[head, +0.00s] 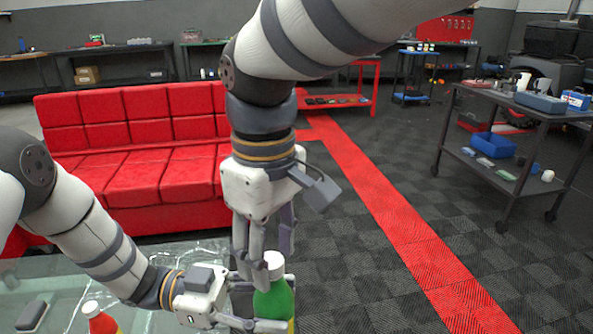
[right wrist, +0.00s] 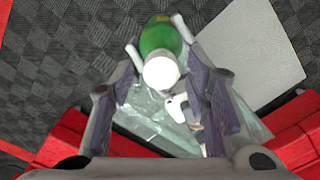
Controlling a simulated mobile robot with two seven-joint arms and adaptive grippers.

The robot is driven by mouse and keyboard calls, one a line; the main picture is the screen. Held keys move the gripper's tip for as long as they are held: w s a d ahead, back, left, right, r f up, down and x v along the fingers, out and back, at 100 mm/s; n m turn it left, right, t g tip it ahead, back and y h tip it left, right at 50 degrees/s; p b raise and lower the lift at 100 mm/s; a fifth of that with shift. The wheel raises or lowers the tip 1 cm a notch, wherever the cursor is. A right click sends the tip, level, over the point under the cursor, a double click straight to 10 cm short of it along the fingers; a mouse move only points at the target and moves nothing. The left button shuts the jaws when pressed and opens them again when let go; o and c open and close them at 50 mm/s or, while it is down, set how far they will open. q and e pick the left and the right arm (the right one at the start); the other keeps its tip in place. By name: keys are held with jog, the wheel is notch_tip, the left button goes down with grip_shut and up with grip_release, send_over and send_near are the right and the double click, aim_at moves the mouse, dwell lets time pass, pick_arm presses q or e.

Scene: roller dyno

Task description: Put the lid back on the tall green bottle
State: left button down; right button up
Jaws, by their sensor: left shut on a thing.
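The tall green bottle (head: 272,306) stands upright at the bottom centre of the head view, with a white lid (head: 274,263) at its top. My left gripper (head: 284,303) is shut on the bottle's body from the left. My right gripper (head: 264,262) points down from above, its fingers spread around the lid. In the right wrist view the white lid (right wrist: 161,73) and the green bottle (right wrist: 160,37) lie between the open fingers, with a gap beside the lid. I cannot tell whether the lid is fully seated.
A glass-topped table (head: 60,283) spans the lower left, bearing a red bottle with a white cap (head: 101,319) and a dark grey object (head: 31,316). A red sofa (head: 150,185) stands behind it. A grey cart (head: 510,125) stands at right; the floor between is clear.

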jog(key=shift+r, duration=0.1)
jog(key=shift+r, duration=2.15)
jog(key=shift+c, duration=0.2)
jog(key=shift+s+a+r+n, duration=0.1)
jog(key=shift+r+n, duration=0.25)
jog(key=shift+n, duration=0.75)
jog(key=n, duration=0.1)
jog(key=r+n, duration=0.1)
jog(key=n, duration=0.1)
jog(key=r+n, duration=0.1)
jog(key=n, duration=0.1)
jog(key=shift+r+n, duration=0.4)
jog(key=shift+n, duration=0.8)
